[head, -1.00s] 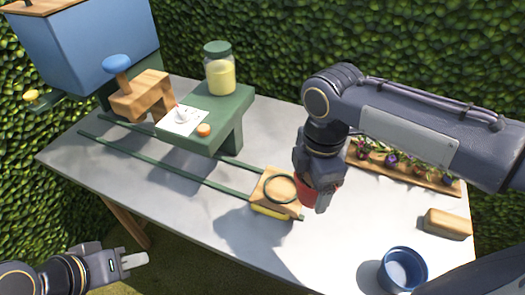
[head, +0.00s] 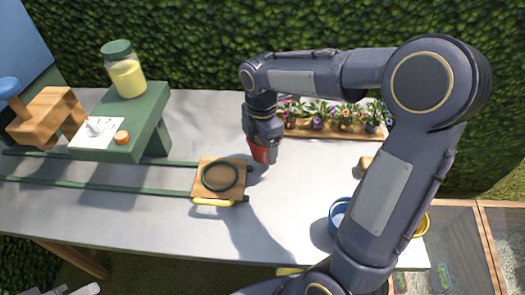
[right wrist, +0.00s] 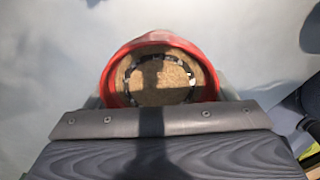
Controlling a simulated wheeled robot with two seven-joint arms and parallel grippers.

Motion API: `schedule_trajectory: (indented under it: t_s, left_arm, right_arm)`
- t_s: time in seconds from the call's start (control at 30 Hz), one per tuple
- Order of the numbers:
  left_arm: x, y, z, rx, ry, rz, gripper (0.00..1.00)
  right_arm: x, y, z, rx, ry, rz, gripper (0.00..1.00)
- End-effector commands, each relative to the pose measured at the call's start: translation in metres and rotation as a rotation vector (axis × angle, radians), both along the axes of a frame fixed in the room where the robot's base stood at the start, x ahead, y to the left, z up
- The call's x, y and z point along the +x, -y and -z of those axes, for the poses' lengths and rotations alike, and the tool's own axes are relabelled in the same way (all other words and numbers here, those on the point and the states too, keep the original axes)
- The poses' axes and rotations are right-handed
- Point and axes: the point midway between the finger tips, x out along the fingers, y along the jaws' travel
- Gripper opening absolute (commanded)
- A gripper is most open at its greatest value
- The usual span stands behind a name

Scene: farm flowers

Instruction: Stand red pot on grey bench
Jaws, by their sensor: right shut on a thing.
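The red pot (head: 261,152) hangs under my right gripper (head: 263,135), beyond the right end of the green rails. The right gripper is shut on it. In the right wrist view the pot (right wrist: 112,82) shows its round red rim from above, with brown filling inside. The pot looks upright; I cannot tell whether its base touches the grey bench (head: 130,212). The light grey bench top spreads under and around it. My left gripper (head: 85,290) only just shows at the bottom left edge, away from the bench; its jaws cannot be made out.
A wooden sled with a dark ring (head: 220,187) sits on the rails (head: 100,185), left of the pot. Behind the pot is a tray of flowers (head: 335,130). A blue pot (head: 338,215) is partly hidden by my arm. A green stand (head: 150,115) holds a jar (head: 125,72).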

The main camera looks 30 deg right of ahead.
Motion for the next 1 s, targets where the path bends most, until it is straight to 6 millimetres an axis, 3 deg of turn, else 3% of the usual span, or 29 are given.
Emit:
schedule_trajectory:
  t_s: [0.27,0.7,0.73,0.87,1.0]
  left_arm:
    - [0.000,0.000,0.005,0.000,0.000,0.000,0.30]
    - [0.000,0.000,0.008,0.000,0.000,0.000,0.30]
    - [0.000,0.000,0.007,0.000,0.000,0.000,0.30]
    - [0.000,0.000,0.007,0.000,0.000,0.000,0.30]
    - [0.000,0.000,0.007,0.000,0.000,0.000,0.30]
  right_arm:
    - [0.005,0.005,0.036,0.000,-0.001,0.001,0.47]
    - [0.005,0.005,0.043,0.000,0.000,0.001,0.47]
    - [0.005,0.005,0.042,-0.001,-0.001,0.001,0.81]
    - [0.005,0.005,0.042,0.000,-0.001,0.001,0.98]
    - [0.005,0.005,0.042,0.000,-0.001,0.001,0.99]
